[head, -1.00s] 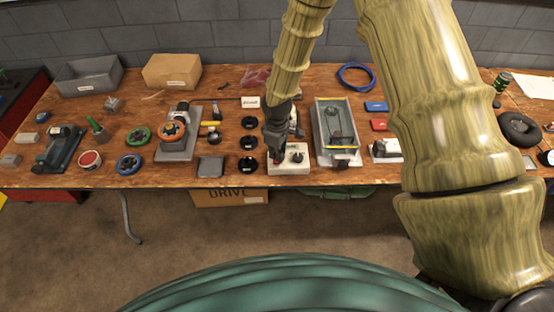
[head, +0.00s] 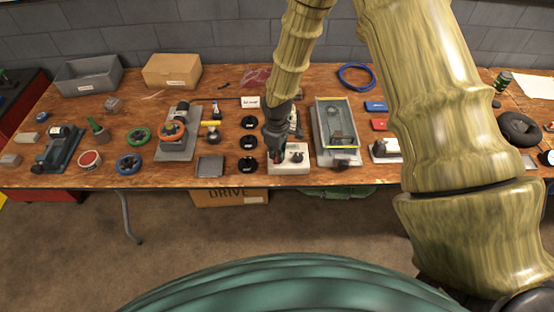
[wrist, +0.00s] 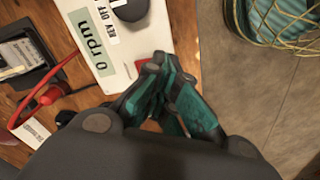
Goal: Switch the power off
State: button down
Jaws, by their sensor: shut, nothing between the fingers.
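A white control box (head: 293,160) sits at the front edge of the bench, and it also shows in the wrist view (wrist: 113,62). In the wrist view its face carries a "0 rpm" label (wrist: 89,59), a "REV OFF" label (wrist: 108,20) and a dark round knob (wrist: 130,8). My gripper (head: 276,158) is over the left end of the box, pointing down. In the wrist view my gripper (wrist: 158,62) has its fingertips together, empty, at the box's edge. Whether they touch it I cannot tell. A power switch is not clearly visible; the fingers hide part of the box.
A tray-like unit with a yellow edge (head: 322,150) stands right of the box. Black round pieces (head: 248,143) stand in a column to its left. In the wrist view a red piece with a red cord (wrist: 50,94) lies beside the box. The floor in front is open.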

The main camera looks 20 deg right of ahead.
jog(key=shift+f+b, duration=0.55)
jog(key=shift+f, duration=0.5)
dwell(0.8)
jog(key=shift+r, duration=0.15)
jog(key=shift+r+p, duration=2.4)
jog(key=shift+r, duration=1)
jog(key=s+a+f+m+y+b, duration=0.1)
jog(key=s+f+m+b, duration=0.2)
jog(key=s+f, duration=0.8)
jog(key=s+d+f+m+b, duration=0.1)
jog(key=s+f+m, duration=0.1)
jog(key=s, duration=0.6)
jog(key=s+d+f+m+b, duration=0.1)
jog(key=s+f, duration=0.3)
jog(key=s, duration=0.5)
jog(key=s+d+f+m+h+b, duration=0.1)
jog(key=s+d+f+m+b, duration=0.1)
jog(key=s, duration=0.6)
jog(key=shift+s+d+f+m, duration=0.15)
jog(key=shift+d+f+m, duration=0.1)
jog(key=shift+f+m, duration=0.35)
